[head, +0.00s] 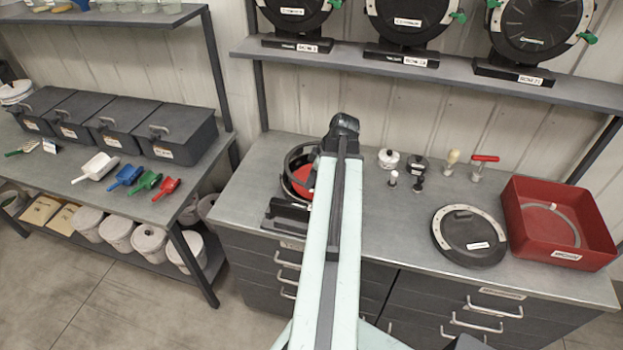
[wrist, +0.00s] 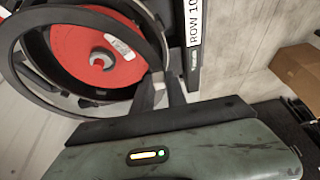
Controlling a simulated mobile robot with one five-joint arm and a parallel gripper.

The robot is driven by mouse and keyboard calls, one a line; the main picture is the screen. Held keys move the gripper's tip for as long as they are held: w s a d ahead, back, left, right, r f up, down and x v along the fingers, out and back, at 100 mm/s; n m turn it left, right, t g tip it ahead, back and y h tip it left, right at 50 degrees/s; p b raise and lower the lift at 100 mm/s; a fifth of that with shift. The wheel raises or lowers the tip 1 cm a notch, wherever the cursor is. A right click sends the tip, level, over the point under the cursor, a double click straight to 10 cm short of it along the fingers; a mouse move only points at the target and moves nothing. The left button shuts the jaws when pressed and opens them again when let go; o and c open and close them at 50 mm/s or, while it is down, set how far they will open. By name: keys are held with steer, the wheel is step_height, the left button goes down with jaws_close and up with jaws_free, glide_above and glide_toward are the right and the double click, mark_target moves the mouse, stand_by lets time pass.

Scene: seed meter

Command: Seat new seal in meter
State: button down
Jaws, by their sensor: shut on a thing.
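The meter (head: 285,215) stands on the bench, left of my arm, with its front open. A red disc (head: 302,178) shows inside it. In the wrist view the red disc (wrist: 90,55) has a pale label and a light hub. My gripper (wrist: 160,88) is shut on a dark ring, the seal (wrist: 75,14), at the ring's lower right. The ring is in front of the meter opening, around the red disc as I see it. It looks off-centre from the pale metal rim (wrist: 150,14) behind it. I cannot tell if they touch. My arm hides the gripper in the head view.
A black round cover (head: 455,242) lies on the bench. A red tray (head: 585,235) at the right holds a grey ring (head: 548,208). Small knobs and a red-handled tool (head: 484,159) stand at the back. A shelf (head: 420,71) with several meters hangs above.

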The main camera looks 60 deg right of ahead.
steer(key=shift+f+b, duration=2)
steer(key=shift+f, duration=0.35)
steer(key=shift+s+f, duration=0.1)
steer(key=shift+f, duration=0.1)
steer(key=shift+f+b, duration=0.35)
steer(key=shift+b, duration=0.2)
steer(key=shift+s+f+b, duration=0.15)
steer(key=shift+f+b, duration=0.45)
steer(key=shift+b, duration=0.15)
steer(key=shift+s+a+f, duration=0.1)
stand_by(0.5)
